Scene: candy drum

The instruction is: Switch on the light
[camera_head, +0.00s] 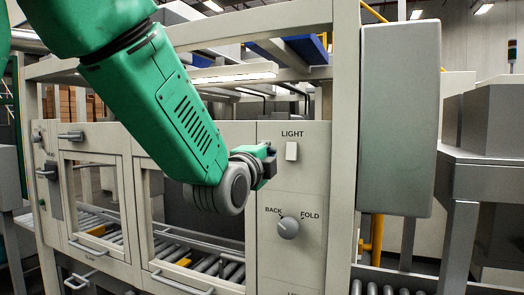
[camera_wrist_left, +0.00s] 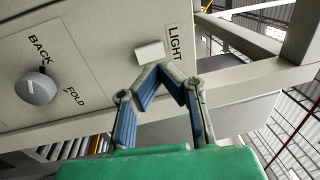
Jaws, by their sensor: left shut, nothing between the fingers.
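The light switch (camera_head: 291,151) is a small white rectangular button under the word LIGHT on the grey machine panel. It also shows in the wrist view (camera_wrist_left: 150,52), just beyond the fingertips. My left gripper (camera_head: 268,160) is just left of the switch in the head view, partly hidden by my wrist. In the wrist view, my left gripper (camera_wrist_left: 163,68) has its two fingers bent together at the tips, shut and empty. The tips overlap the lower edge of the switch in that view; I cannot tell whether they touch it. My right gripper is not in view.
A round BACK/FOLD knob (camera_head: 288,228) sits below the switch on the same panel. Left of it are windowed doors with handles (camera_head: 181,284) and rollers behind. A grey box (camera_head: 401,118) stands out on the right. A pale lamp strip (camera_head: 235,73) hangs above.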

